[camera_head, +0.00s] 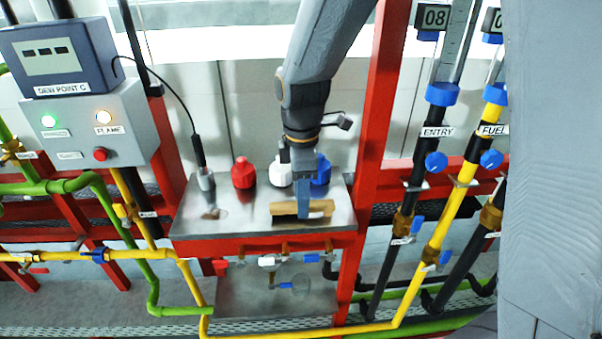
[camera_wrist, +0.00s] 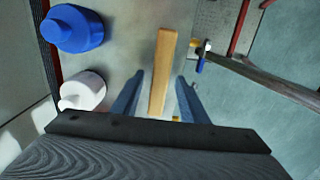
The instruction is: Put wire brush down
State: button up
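The wire brush (camera_head: 322,207) shows as a long tan wooden bar over the steel shelf top (camera_head: 245,222), near its front right. It seems to rest on the shelf, though any small gap beneath is hard to judge. Its bristles cannot be made out. My gripper (camera_head: 303,207) points down at the brush, with a blue-grey finger in front of its middle. In the wrist view the brush (camera_wrist: 163,60) runs lengthwise between my two fingers (camera_wrist: 160,80), with a visible gap on each side.
Behind the brush stand a red bottle (camera_head: 243,174), a white bottle (camera_head: 279,172) and a blue bottle (camera_head: 321,171). A grey probe (camera_head: 205,180) stands at the shelf's back left. A red post (camera_head: 375,110) rises close to the right.

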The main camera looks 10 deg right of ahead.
notch_tip(320, 180, up, 11)
jog(key=b, duration=0.2)
jog(key=shift+f+b, duration=0.15)
jog(key=shift+b, duration=0.15)
